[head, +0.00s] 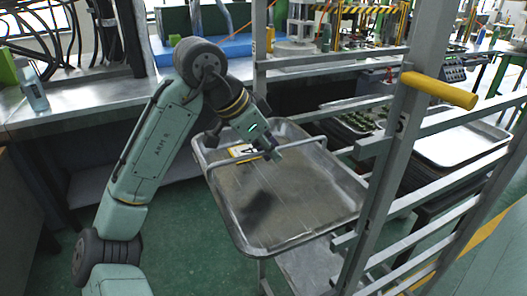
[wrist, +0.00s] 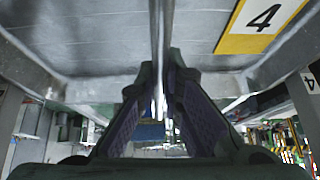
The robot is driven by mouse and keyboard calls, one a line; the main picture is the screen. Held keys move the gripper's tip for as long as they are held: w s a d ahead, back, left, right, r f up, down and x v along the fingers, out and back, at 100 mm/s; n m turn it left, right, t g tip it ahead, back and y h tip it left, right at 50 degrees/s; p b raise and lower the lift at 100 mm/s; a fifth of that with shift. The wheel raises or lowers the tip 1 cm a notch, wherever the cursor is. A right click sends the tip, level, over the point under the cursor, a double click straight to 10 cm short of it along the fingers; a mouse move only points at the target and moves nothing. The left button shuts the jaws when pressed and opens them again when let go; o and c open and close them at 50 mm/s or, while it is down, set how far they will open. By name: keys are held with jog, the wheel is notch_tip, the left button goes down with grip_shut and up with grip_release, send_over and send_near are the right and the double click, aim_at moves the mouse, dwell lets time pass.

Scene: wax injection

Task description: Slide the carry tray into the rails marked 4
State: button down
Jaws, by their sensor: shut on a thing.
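The carry tray (head: 300,222) is a shallow grey metal pan with a raised bar handle and a yellow-edged label 4. My gripper (head: 274,153) is shut on the handle bar. In the wrist view the fingers (wrist: 160,90) close on either side of that bar, and the tray label 4 (wrist: 262,20) is at upper right. The tray is beside the rack's near post (head: 388,155), its right corner close to it. I cannot tell whether the tray touches the rails.
The rack has several rails (head: 455,178) on the right and a yellow handle (head: 439,90) jutting from its near post. Another metal tray (head: 465,143) and a tray of dark green pieces (head: 362,121) show beyond. A metal bench (head: 85,100) is at left; green floor lies below.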

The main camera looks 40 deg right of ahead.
jog(key=s+d, duration=0.2)
jog(key=d, duration=0.9)
jog(key=s+d, duration=0.3)
jog(key=d, duration=0.8)
jog(key=shift+s, duration=0.2)
dwell(1.8)
jog(key=shift+d, duration=0.15)
jog(key=c, duration=1.7)
grip_release()
jog(key=shift+o, duration=0.2)
jog(key=shift+f, duration=0.1)
jog(key=v, duration=0.7)
jog(key=shift+r, duration=0.3)
